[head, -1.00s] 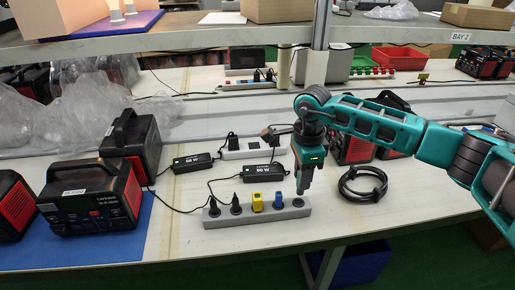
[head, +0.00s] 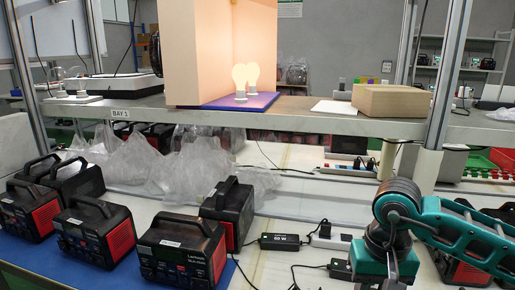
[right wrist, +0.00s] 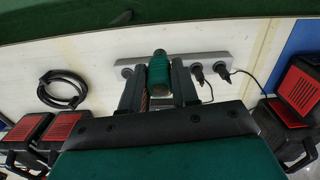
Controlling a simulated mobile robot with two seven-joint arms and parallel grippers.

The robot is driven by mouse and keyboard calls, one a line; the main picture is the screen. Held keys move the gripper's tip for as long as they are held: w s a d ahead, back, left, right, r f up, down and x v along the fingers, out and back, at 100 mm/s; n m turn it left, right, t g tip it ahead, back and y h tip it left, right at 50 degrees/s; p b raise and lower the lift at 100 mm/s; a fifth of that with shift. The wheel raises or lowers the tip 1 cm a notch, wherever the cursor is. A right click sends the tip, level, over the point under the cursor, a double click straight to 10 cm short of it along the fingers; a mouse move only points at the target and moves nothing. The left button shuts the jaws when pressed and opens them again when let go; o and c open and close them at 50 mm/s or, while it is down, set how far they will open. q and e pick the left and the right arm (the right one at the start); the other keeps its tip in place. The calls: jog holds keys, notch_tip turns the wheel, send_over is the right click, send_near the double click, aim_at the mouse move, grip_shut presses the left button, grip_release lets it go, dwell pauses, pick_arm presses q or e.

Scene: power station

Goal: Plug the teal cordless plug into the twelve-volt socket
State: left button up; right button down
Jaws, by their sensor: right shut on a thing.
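In the right wrist view my right gripper (right wrist: 159,72) is shut on the teal plug (right wrist: 158,70), a ribbed cylinder between its fingers. The plug is in front of a grey power strip (right wrist: 208,62); whether it touches the strip I cannot tell. In the head view the right gripper's body (head: 383,262) is at the bottom edge, its fingertips cut off. Black-and-red power stations, one in front (head: 178,252), stand at the left with small sockets on their fronts. Which socket is the twelve-volt one I cannot read. My left gripper is not in view.
A shelf (head: 290,121) runs above the bench, with a lit bulb display (head: 240,80) and a cardboard box (head: 390,101). Clear plastic wrap (head: 200,165) lies behind the stations. A black adapter (head: 280,241) trails cables. A coiled black cable (right wrist: 62,90) lies beside the strip.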

jog(key=shift+s+a+r+n, duration=0.25)
jog(key=shift+s+a+n, duration=0.05)
jog(key=shift+n, duration=0.5)
jog(key=shift+w+d+f+m, duration=0.1)
jog(key=shift+w+d+m, duration=0.15)
jog(key=shift+m, duration=0.25)
jog(key=shift+w+d+f+m+p, duration=0.45)
jog(key=shift+w+d+f+m, duration=1.05)
jog(key=shift+m, duration=1.8)
jog(key=shift+w+d+f+m+p, duration=0.6)
jog(key=shift+d+f+m, duration=0.55)
jog(key=shift+d+m, duration=1.5)
jog(key=shift+w+d+f+m+p, duration=0.35)
jog(key=shift+w+d+f+m, duration=0.85)
jog(key=shift+m, duration=2.75)
notch_tip(320, 180, down, 3)
jog(key=shift+s+a+r+b, duration=0.1)
jog(key=shift+a+b, duration=0.05)
jog(key=shift+b, duration=0.75)
jog(key=shift+f+b, duration=0.55)
jog(key=shift+f, duration=0.2)
